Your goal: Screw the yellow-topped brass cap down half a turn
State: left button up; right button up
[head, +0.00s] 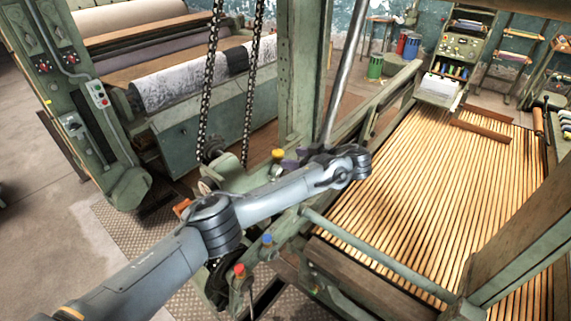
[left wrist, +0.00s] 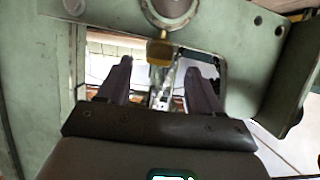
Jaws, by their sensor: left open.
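The yellow-topped brass cap (head: 278,153) stands on the green machine frame in the middle of the head view. In the left wrist view, a yellow piece (left wrist: 160,50) that looks like this cap shows just beyond and between the fingertips. My left gripper (head: 291,160) is right beside the cap in the head view, partly hidden by its own wrist. In the left wrist view, the left gripper's (left wrist: 159,68) two purple fingers are apart, with no object held between them. Whether a finger touches the cap cannot be told. My right gripper is not in view.
A blue-topped cap (head: 267,239) and a red-topped cap (head: 239,269) stand nearer on the same frame. Chains (head: 212,80) hang behind the arm. A green post (head: 300,70) rises behind the gripper. The slatted lattice (head: 420,180) spreads to the right.

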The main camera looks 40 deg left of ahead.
aim_at(282, 156)
pick_arm(q)
jog(key=shift+x, duration=2.25)
jog(key=shift+r, duration=0.1)
jog(key=c, duration=1.1)
jog(key=shift+o, duration=0.2)
jog(key=m+t+p, duration=0.1)
jog(key=p, duration=0.1)
jog(key=t+p, duration=0.1)
jog(key=shift+s+a+r+m+p, duration=0.15)
jog(key=shift+s+r+m+p, duration=0.1)
jog(key=shift+s+m+p, duration=0.15)
jog(key=shift+f+m+t+p, duration=0.15)
jog(key=shift+m+t+p, duration=0.2)
jog(key=shift+m+t, duration=0.3)
jog(key=shift+t, duration=0.25)
jog(key=o, duration=1.1)
jog(key=shift+c, duration=0.2)
